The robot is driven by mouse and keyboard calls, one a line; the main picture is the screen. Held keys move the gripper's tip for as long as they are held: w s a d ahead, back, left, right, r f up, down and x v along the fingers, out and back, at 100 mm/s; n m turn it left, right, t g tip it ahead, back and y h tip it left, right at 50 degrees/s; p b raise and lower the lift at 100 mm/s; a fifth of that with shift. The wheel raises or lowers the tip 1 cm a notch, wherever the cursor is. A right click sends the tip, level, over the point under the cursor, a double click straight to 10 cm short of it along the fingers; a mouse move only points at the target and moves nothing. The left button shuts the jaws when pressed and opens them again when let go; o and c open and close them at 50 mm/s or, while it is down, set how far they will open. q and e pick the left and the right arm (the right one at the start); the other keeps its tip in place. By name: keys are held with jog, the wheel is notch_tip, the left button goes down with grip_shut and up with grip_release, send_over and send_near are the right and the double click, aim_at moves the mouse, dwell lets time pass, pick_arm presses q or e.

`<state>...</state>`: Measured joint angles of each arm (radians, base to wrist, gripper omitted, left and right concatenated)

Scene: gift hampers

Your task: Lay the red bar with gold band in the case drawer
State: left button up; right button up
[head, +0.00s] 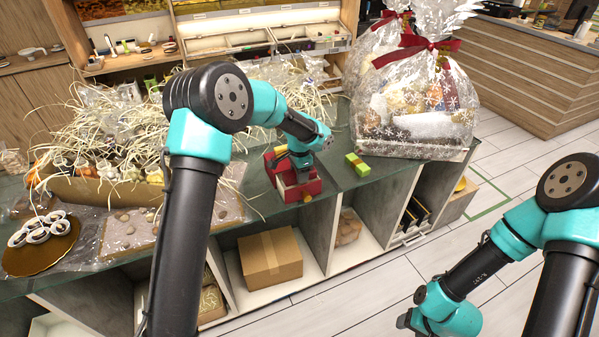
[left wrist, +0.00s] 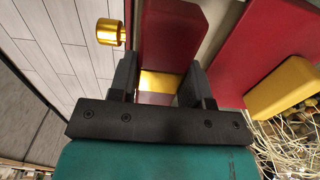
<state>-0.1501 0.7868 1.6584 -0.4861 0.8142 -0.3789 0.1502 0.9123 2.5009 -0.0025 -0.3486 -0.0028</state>
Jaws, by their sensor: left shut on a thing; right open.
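The red case (head: 313,187) stands near the counter's front edge in the head view. Its drawer, with a pale inside and a gold knob (head: 307,198), appears pulled open toward the front. My left gripper (left wrist: 160,85) is shut on the red bar with gold band (left wrist: 168,35), its fingers on either side of the gold band (left wrist: 158,83). The bar is at the drawer, close to the case; I cannot tell whether it touches the drawer floor. The knob also shows in the left wrist view (left wrist: 110,32). My right gripper (head: 405,320) is open, low at the right, clear of the counter.
A green block with a yellow band (head: 357,164) lies right of the case. A wrapped hamper (head: 415,95) stands behind it. Straw and a filled basket (head: 105,192) cover the left of the counter.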

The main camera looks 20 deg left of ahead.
pick_arm(q)
jog(key=o, duration=1)
jog(key=shift+o, duration=0.2)
jog(key=shift+r, duration=5.05)
notch_tip(320, 180, up, 17)
jog(key=shift+r, duration=0.2)
